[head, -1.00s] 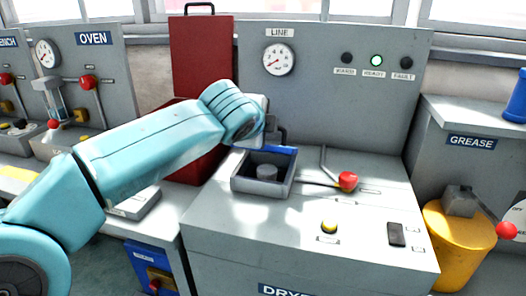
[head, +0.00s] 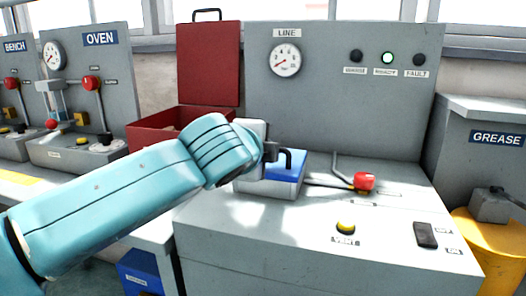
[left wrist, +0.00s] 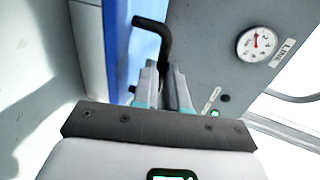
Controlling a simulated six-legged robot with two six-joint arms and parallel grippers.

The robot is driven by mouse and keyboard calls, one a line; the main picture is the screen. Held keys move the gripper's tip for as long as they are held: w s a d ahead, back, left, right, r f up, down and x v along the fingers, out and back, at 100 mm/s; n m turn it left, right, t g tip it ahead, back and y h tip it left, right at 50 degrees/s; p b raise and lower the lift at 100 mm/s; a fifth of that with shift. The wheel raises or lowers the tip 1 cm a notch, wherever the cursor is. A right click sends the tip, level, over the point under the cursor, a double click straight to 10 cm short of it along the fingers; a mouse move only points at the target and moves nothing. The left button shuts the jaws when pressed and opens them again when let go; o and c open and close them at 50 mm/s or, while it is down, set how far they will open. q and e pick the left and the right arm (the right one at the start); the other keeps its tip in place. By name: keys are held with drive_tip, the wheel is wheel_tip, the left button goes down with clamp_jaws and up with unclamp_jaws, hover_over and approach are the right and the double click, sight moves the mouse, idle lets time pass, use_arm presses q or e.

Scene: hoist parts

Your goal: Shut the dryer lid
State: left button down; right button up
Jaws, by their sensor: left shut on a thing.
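The dryer's blue lid (head: 291,168) covers the top of the small grey box on the dryer and looks flat or nearly so. The inside of the box is hidden. A black bent handle (head: 287,157) stands up from the lid. My left gripper (head: 268,155) is at this handle, shut on it, and my wrist hides part of the lid. The left wrist view shows the fingers (left wrist: 164,85) around the black handle (left wrist: 153,28), beside the blue lid (left wrist: 127,48). My right gripper is not in view.
A red-knobbed lever (head: 364,181) lies just right of the lid. A yellow button (head: 346,228) and a black switch (head: 426,234) are on the dryer top. An open red box (head: 160,127) stands behind my left arm. The LINE panel (head: 345,90) rises behind.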

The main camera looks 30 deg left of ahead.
use_arm(q)
drive_tip(key=shift+d+f, duration=0.25)
drive_tip(key=shift+f, duration=0.65)
drive_tip(key=c, duration=1.6)
unclamp_jaws()
drive_tip(key=o, duration=0.4)
drive_tip(key=shift+s+r, duration=0.1)
drive_tip(key=shift+s, duration=0.05)
drive_tip(key=shift+o, duration=0.2)
drive_tip(key=shift+s+d+r, duration=0.1)
drive_tip(key=shift+s+r, duration=0.15)
drive_tip(key=shift+s, duration=0.1)
drive_tip(key=p+v, duration=0.4)
drive_tip(key=v, duration=1.1)
drive_tip(key=shift+s+r, duration=0.25)
drive_tip(key=shift+r, duration=0.25)
